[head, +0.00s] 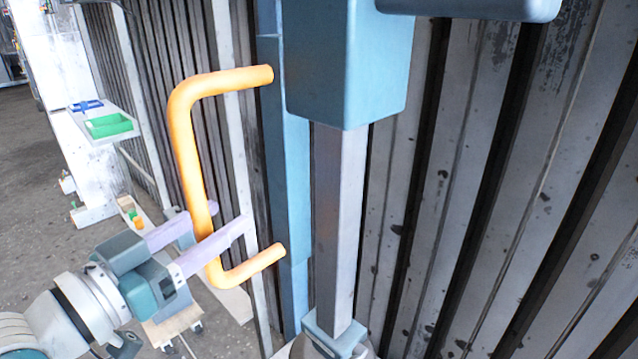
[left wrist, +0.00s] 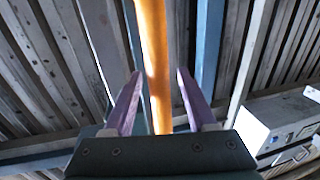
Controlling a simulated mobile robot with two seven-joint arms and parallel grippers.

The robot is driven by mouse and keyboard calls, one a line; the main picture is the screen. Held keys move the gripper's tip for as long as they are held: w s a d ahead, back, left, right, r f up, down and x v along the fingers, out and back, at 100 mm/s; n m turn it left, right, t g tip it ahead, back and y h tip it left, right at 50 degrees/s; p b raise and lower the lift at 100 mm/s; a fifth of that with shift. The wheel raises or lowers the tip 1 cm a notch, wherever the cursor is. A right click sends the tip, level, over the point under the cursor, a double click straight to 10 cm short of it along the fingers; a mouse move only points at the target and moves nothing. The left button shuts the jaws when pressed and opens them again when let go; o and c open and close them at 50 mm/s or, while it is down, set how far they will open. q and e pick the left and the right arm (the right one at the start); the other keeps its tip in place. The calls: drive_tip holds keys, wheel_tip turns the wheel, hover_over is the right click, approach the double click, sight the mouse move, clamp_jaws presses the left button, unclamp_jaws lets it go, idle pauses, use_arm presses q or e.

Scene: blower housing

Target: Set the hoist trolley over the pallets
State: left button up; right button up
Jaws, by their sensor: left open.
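An orange U-shaped handle (head: 186,140) stands out in front of a blue upright post (head: 291,165) in the head view. My left gripper (head: 228,222) is open, with its two pale purple fingers on either side of the handle's long bar, near the lower bend. In the left wrist view the orange bar (left wrist: 154,60) runs between the open fingers (left wrist: 157,82), with gaps visible on both sides. I cannot make out the hoist trolley or the pallets for certain. My right gripper is not in view.
A corrugated metal wall (head: 500,170) fills the right side. A grey square column (head: 338,220) under a teal housing (head: 345,65) stands close to the handle. At the left are a shelf with a green bin (head: 108,125) and a low wheeled wooden platform (head: 172,326).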

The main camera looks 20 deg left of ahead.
use_arm(q)
drive_tip(key=shift+w+d, duration=0.15)
drive_tip(key=shift+w, duration=0.7)
drive_tip(key=shift+c, duration=0.2)
clamp_jaws()
idle(0.7)
